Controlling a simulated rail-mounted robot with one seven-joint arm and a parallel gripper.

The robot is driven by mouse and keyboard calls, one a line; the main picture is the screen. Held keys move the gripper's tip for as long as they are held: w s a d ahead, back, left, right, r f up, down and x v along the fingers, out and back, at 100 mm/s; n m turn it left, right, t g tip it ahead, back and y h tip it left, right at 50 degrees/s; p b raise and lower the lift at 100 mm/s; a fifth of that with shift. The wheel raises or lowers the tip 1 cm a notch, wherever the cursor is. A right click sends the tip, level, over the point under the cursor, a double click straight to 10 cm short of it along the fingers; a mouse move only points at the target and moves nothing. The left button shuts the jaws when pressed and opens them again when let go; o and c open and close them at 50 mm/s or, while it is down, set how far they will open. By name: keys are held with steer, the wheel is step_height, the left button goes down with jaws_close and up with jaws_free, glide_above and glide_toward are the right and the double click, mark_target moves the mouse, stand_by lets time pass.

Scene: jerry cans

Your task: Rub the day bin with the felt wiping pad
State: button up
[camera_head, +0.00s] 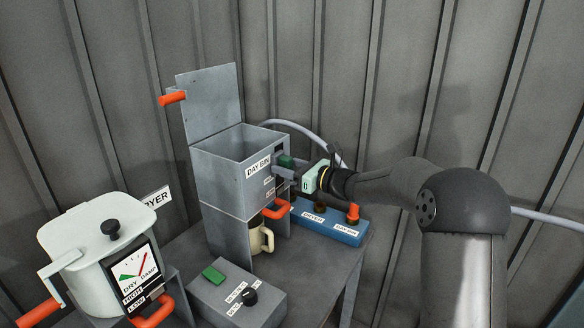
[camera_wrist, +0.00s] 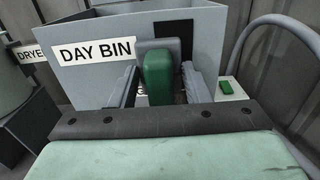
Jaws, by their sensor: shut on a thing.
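The day bin (camera_head: 222,178) is a grey, open-topped metal box with a "DAY BIN" label and its lid (camera_head: 210,92) raised. It also fills the upper part of the wrist view (camera_wrist: 80,25). My gripper (camera_head: 284,173) is at the bin's right-hand labelled face. In the wrist view, its fingers are shut on the felt wiping pad (camera_wrist: 158,78), a green block with a grey part on its far side. The pad also shows in the head view (camera_head: 286,160). Its grey side is up against or very near the bin wall, right of the label; contact cannot be told.
A cream mug (camera_head: 262,238) stands under the bin, near a red-orange handle (camera_head: 279,208). A blue box (camera_head: 325,222) with an orange lever is to the right. A grey control box (camera_head: 235,300) is in front. The white dryer (camera_head: 100,240) stands left. A hose curves behind.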

steer(key=shift+s+a, duration=0.1)
steer(key=shift+s, duration=0.05)
steer(key=shift+v, duration=3.05)
steer(key=v, duration=0.3)
